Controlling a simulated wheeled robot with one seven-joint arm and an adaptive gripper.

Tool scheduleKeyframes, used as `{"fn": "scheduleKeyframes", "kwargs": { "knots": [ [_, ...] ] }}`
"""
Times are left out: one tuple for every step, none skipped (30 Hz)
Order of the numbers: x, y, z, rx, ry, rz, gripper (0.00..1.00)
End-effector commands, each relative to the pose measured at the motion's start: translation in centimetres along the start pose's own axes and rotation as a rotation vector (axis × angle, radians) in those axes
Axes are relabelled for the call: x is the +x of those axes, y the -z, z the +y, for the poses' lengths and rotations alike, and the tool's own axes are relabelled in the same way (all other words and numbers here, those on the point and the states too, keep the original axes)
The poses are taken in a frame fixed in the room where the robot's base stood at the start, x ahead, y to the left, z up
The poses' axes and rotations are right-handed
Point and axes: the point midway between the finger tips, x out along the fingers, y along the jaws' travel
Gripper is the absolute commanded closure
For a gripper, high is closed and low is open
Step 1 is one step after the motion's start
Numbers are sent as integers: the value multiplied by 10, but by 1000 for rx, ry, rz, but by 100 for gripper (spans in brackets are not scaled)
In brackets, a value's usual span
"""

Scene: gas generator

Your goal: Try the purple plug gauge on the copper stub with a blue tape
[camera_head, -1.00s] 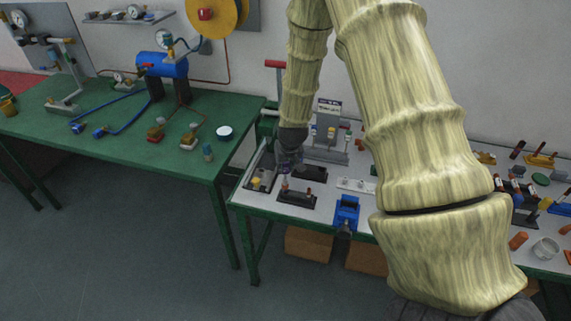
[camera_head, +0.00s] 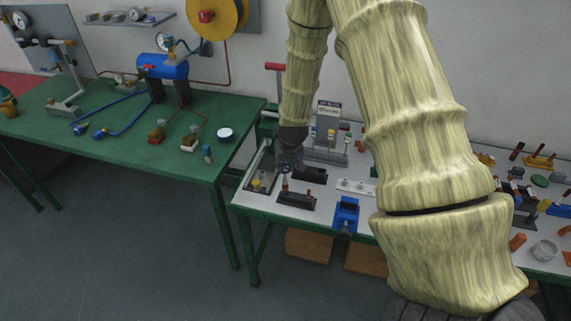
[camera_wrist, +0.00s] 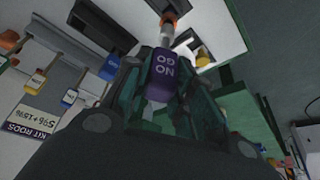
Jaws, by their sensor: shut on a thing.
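My gripper (camera_wrist: 160,100) is shut on the purple plug gauge (camera_wrist: 162,70), whose handle reads "NO GO". The gauge's pale pin (camera_wrist: 167,38) points away from the jaws at a copper stub (camera_wrist: 168,18). Pin and stub look lined up in the wrist view; I cannot tell whether they touch or the pin is inside. In the head view, my gripper (camera_head: 288,165) is over the dark stub holder (camera_head: 297,201), near its left stub (camera_head: 285,187). A second stub (camera_head: 309,194) stands to the right. No blue tape can be made out clearly on the left stub.
A blue vise (camera_head: 346,212) stands right of the holder at the bench front. Behind are a dark block (camera_head: 311,174) and a grey rack (camera_head: 328,147). Left of the holder is a dark tray (camera_head: 260,180). In the wrist view, a "KIT RODS" label (camera_wrist: 32,122) lies at left.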

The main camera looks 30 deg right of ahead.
Motion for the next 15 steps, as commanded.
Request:
{"fn": "scheduleKeyframes", "kwargs": {
  "knots": [
    [0,0,0,0,0,0,92],
    [0,0,0,0,0,0,92],
    [0,0,0,0,0,0,92],
    [0,0,0,0,0,0,92],
    [-1,0,0,0,0,0,92],
    [-2,1,0,0,0,0,92],
    [-4,2,0,0,0,0,92],
    [-5,2,0,0,0,1,92],
    [-8,4,0,0,0,1,92],
    [-10,4,0,0,0,1,92],
    [-12,5,0,0,0,1,92],
    [-15,7,0,0,0,1,92],
    [-17,8,0,0,0,1,92],
    [-19,8,0,0,0,1,92],
    [-22,10,0,-1,0,1,92]
  ]
}}
